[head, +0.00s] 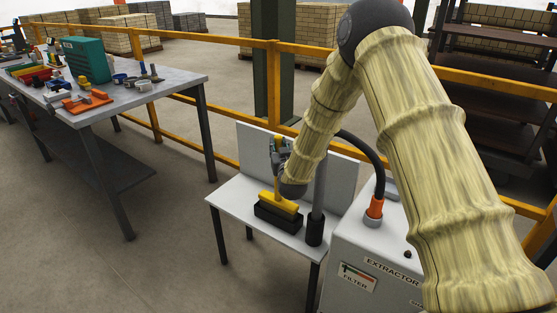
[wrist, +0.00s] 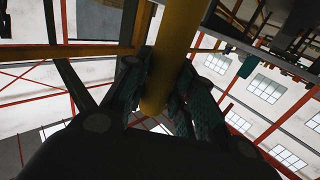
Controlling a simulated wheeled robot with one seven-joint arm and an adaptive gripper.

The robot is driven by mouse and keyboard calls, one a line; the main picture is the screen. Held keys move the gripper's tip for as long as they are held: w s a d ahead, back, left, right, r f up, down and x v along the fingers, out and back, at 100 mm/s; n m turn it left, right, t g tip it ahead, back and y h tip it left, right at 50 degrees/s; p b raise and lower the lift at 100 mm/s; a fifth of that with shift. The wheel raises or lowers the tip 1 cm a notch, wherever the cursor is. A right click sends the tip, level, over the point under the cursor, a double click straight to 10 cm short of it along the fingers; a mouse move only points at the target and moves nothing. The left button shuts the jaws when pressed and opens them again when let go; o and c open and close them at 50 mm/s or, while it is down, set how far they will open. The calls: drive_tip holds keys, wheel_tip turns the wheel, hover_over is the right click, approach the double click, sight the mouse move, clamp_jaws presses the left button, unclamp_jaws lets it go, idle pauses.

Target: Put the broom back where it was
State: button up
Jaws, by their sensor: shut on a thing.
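The broom (head: 279,202) has a yellow head and a short yellow handle. It is upright at the small grey table (head: 233,196) in the head view. A black block-like part (head: 277,219) is directly under the yellow head; I cannot tell whether it is bristles or a separate holder. My gripper (head: 278,152) is above the head, shut on the handle. In the wrist view the yellow handle (wrist: 166,65) runs between the two dark fingers of my gripper (wrist: 158,95). Whether the broom bears on the table is unclear.
A dark post (head: 315,228) stands right of the broom, close to my arm. The extractor box (head: 375,262) with a black hose (head: 376,160) is farther right. A grey panel (head: 255,150) backs the small table. A cluttered workbench (head: 150,100) is at left.

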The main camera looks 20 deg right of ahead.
drive_tip(key=shift+f, duration=2.05)
drive_tip(key=o, duration=1)
drive_tip(key=shift+f, duration=0.1)
